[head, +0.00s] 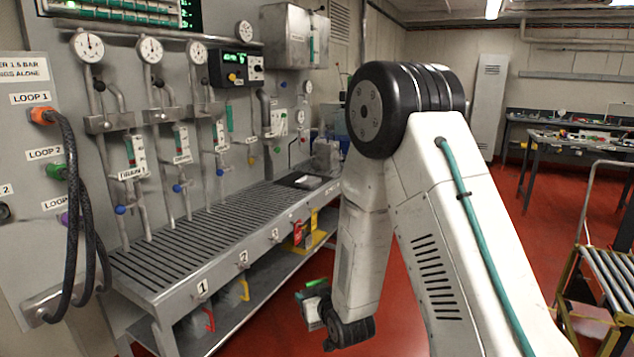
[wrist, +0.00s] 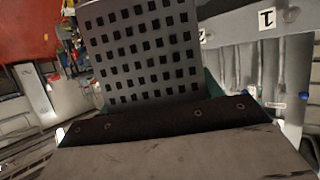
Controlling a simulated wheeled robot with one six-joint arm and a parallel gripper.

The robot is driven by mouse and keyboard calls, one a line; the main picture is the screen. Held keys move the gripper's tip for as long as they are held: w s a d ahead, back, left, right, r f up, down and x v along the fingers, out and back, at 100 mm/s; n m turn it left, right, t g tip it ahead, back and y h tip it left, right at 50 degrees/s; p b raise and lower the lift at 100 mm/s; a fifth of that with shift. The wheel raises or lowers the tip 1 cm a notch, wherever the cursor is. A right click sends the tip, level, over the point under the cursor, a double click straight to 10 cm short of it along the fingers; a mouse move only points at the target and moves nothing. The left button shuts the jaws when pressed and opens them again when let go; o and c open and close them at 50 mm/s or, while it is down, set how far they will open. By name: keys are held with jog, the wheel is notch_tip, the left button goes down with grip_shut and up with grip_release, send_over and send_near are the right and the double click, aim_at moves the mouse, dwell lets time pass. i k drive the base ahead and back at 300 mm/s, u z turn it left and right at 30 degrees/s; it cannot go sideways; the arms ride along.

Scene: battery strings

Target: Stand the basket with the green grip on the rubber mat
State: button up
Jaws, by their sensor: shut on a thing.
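My gripper (head: 326,306) hangs low in front of the bench, in the aisle over the red floor. It is shut on the basket with the green grip. A bit of green (head: 316,283) shows at the gripper in the head view. In the wrist view, a grey perforated basket wall (wrist: 145,50) fills the upper middle, just beyond the dark gripper edge (wrist: 165,116). Slivers of green show beside that wall; most of the grip is hidden. A dark flat patch (head: 290,180) at the bench's far end may be the rubber mat; a pale object lies on it.
The slatted bench (head: 190,236) has a largely clear top, with gauges and pipes on the wall behind. Its lower shelf (head: 262,272) holds items with red and yellow parts. Black hoses (head: 75,200) hang at left. A roller cart (head: 600,290) stands at right.

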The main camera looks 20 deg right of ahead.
aim_at(301, 176)
jog(key=z, duration=0.75)
jog(key=i, duration=0.65)
jog(key=z, duration=0.85)
jog(key=i, duration=1.6)
jog(key=u, duration=0.8)
